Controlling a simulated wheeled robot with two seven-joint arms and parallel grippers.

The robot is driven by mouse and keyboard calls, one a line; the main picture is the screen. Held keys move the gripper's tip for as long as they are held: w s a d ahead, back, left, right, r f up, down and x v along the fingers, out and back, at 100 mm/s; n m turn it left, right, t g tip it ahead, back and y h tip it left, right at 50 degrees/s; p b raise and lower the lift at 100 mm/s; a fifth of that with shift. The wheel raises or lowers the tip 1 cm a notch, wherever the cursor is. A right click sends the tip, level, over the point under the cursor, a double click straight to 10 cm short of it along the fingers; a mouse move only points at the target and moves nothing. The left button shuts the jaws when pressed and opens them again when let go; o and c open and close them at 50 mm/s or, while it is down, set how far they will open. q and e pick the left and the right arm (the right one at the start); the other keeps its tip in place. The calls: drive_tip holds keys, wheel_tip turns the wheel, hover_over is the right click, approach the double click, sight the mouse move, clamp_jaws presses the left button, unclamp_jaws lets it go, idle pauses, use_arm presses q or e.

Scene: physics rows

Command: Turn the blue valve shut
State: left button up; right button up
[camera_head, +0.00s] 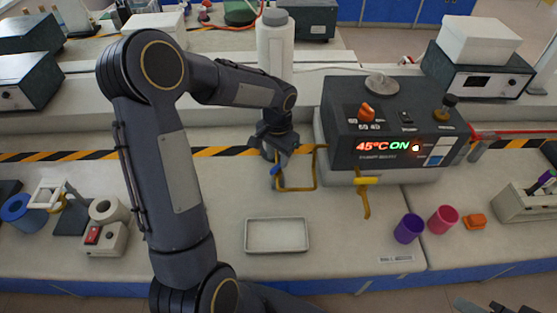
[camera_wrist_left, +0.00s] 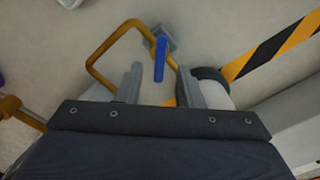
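The blue valve (camera_head: 276,169) is a small lever handle on a brass pipe (camera_head: 296,188) in front of the heater unit. In the left wrist view the blue handle (camera_wrist_left: 160,60) lies between my left gripper's fingertips, with a gap on each side. My left gripper (camera_head: 279,152) reaches down over the valve from behind; it also shows in the left wrist view (camera_wrist_left: 160,78), open and holding nothing. A dark part at the bottom right edge of the head view looks like my right gripper (camera_head: 490,307), mostly cut off.
The heater unit (camera_head: 385,120) reads 45°C ON and stands right of the valve. A yellow lever (camera_head: 367,180) is on a second brass pipe. A white tray (camera_head: 277,236) lies in front. A purple cup (camera_head: 409,228) and pink cup (camera_head: 443,219) stand to the right. A white bottle (camera_head: 274,48) stands behind.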

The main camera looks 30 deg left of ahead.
sight(278, 165)
use_arm(q)
drive_tip(key=shift+f, duration=1.55)
clamp_jaws()
drive_tip(key=shift+m, duration=0.3)
drive_tip(key=m, duration=0.3)
drive_tip(key=shift+m, duration=0.3)
drive_tip(key=m, duration=0.4)
drive_tip(key=shift+m, duration=0.4)
